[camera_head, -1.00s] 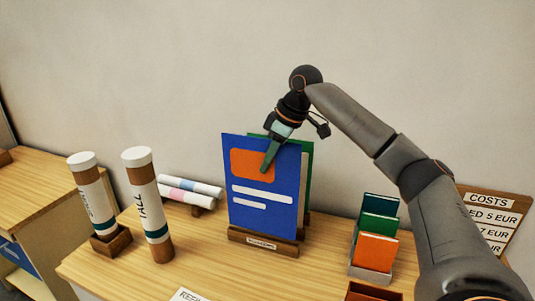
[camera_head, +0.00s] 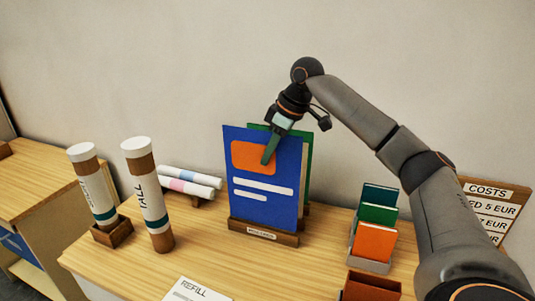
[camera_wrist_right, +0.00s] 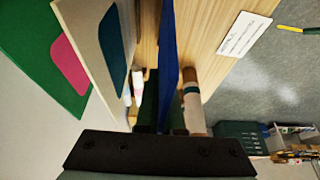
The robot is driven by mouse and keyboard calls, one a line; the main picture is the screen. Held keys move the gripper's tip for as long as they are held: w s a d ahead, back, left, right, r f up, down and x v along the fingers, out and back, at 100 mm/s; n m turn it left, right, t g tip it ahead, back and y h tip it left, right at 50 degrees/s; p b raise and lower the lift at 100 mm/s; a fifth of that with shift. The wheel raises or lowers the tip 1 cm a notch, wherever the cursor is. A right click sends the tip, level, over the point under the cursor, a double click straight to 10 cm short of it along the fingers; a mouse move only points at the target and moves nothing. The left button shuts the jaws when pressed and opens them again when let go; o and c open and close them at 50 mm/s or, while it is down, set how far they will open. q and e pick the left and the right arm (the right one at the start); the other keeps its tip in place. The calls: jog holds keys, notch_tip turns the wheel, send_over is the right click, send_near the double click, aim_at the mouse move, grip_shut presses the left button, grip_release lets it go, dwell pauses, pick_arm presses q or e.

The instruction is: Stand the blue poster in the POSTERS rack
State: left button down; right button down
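The blue poster (camera_head: 264,205), with an orange block and two white bars, is upright in the head view. Its lower edge meets the front lip of a wooden rack (camera_head: 262,235), whose small label is too blurred to read surely. How deep it sits in the slot is hidden. My right gripper (camera_head: 270,148) comes down from above, one finger in front of the orange block, shut on the poster's upper part. In the right wrist view the blue poster (camera_wrist_right: 168,60) shows edge-on between the fingers. A green poster (camera_head: 307,160) stands behind it. My left gripper is not in view.
Two upright tubes (camera_head: 149,195) stand at left, with rolled papers (camera_head: 190,182) behind. A card holder (camera_head: 371,263) with coloured cards stands at right, near a COSTS board (camera_head: 490,205). A REFILL sheet (camera_head: 195,292) lies at the front.

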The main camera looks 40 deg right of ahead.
jog(key=shift+f, duration=0.15)
dwell(0.3)
jog(key=shift+f+b, duration=0.5)
jog(key=shift+f, duration=0.55)
jog(key=shift+f+b, duration=0.5)
jog(key=shift+f, duration=0.7)
jog(key=c, duration=1)
grip_release()
jog(key=v, duration=1.2)
jog(key=shift+s+r+p, duration=0.1)
jog(key=shift+r+p, duration=0.15)
jog(key=shift+p, duration=0.1)
